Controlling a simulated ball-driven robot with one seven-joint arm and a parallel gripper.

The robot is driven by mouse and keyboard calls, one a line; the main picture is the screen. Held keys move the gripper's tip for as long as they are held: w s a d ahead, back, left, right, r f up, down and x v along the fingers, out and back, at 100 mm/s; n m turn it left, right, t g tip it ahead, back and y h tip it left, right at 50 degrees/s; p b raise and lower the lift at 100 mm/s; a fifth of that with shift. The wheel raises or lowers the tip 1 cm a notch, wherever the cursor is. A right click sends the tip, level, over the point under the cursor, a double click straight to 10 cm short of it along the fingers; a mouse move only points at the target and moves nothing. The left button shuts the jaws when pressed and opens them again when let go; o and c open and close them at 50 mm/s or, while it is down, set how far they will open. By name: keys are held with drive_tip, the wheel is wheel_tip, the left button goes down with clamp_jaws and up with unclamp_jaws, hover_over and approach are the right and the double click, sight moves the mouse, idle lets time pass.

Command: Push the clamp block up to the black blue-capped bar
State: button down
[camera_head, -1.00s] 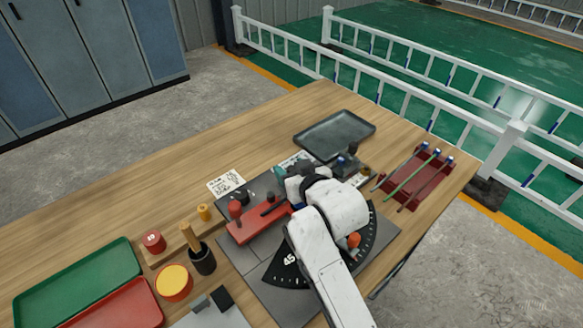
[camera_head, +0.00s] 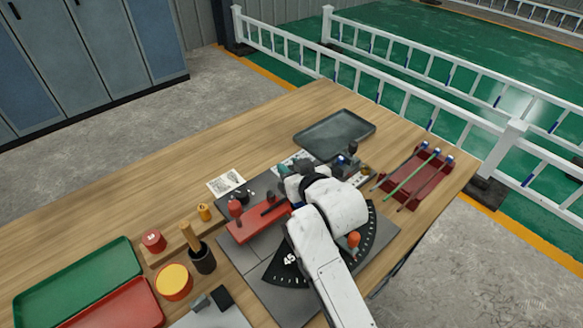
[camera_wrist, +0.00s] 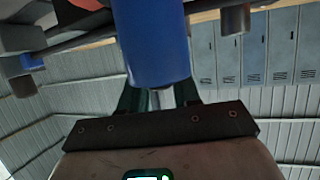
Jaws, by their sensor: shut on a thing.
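My gripper (camera_wrist: 160,98) is at the fixture on the table. In the wrist view its dark fingers are shut on a blue cylinder (camera_wrist: 152,45), which hides much of the grip. I cannot tell whether this is a bar's cap or a handle. In the head view my arm hides the fingertips and part of the fixture. A red block (camera_head: 250,226) with a red knob lies left of my wrist. A small blue piece (camera_head: 341,160) shows beyond my wrist beside a dark knobbed part (camera_head: 352,149). I cannot tell which part is the clamp block.
A red rack (camera_head: 432,185) with several bars, some blue-ended, stands at right. An empty dark tray (camera_head: 330,137) lies behind the fixture. An angle dial (camera_head: 289,268) and orange knob (camera_head: 354,240) are near my arm. A black cup (camera_head: 202,260) and green tray (camera_head: 85,275) stand left.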

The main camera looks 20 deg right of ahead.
drive_tip(key=shift+s+d+p, duration=0.3)
drive_tip(key=shift+s+p, duration=0.2)
drive_tip(key=shift+s, duration=0.3)
drive_tip(key=c, duration=0.9)
unclamp_jaws()
drive_tip(key=shift+s, duration=0.1)
drive_tip(key=v, duration=1)
drive_tip(key=shift+s+b, duration=0.35)
drive_tip(key=shift+r, duration=0.1)
